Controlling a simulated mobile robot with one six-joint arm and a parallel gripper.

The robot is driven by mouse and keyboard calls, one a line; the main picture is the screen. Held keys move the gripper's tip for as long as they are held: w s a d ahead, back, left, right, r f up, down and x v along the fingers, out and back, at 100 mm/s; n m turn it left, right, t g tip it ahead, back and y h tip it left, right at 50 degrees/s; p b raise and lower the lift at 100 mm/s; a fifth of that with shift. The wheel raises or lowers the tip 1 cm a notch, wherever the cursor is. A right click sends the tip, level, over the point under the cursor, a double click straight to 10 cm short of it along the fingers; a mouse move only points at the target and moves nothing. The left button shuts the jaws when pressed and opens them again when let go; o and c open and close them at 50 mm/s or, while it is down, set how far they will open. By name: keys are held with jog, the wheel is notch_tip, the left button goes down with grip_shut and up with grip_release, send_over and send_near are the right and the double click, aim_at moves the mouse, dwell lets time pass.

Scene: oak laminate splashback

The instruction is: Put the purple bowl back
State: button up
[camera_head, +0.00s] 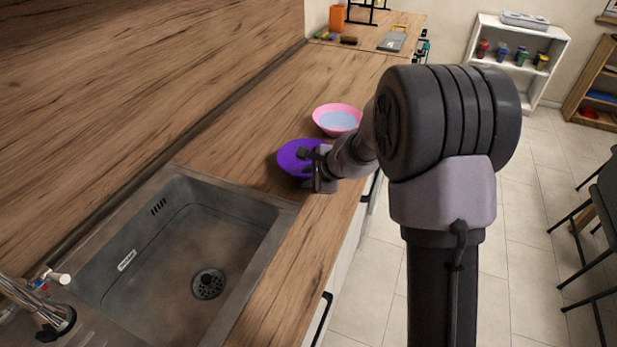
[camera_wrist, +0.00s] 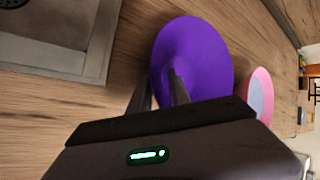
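The purple bowl (camera_head: 291,158) stands on the wooden counter between the sink and a pink bowl. It also shows in the wrist view (camera_wrist: 198,52). My gripper (camera_head: 312,160) is at the bowl's near right side in the head view. In the wrist view my gripper (camera_wrist: 160,80) has its two fingers apart, one over the bowl's inside and one just outside its rim. The rim runs between them, with a gap showing. Whether a finger touches the bowl is unclear. My wrist hides part of the bowl in the head view.
The pink bowl (camera_head: 338,119) with a pale blue inside stands close behind the purple bowl. The sink (camera_head: 190,245) is in front, with a tap (camera_head: 45,300) at left. An orange container (camera_head: 337,18) stands at the far end. The counter between is mostly clear.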

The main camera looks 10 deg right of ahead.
jog(key=shift+r+p, duration=0.35)
jog(key=p+v, duration=0.4)
jog(key=v, duration=0.7)
jog(key=s+a+r+n+y, duration=0.1)
jog(key=s+a+r+n, duration=0.5)
jog(key=s+r, duration=0.4)
jog(key=s+r+n+g+h, duration=0.1)
jog(key=s+n, duration=0.7)
jog(key=s, duration=1.1)
jog(key=shift+d+r+g+h, duration=0.35)
jog(key=shift+r+h, duration=0.1)
jog(key=shift+h, duration=0.25)
jog(key=shift+s+b, duration=0.15)
jog(key=shift+b, duration=0.15)
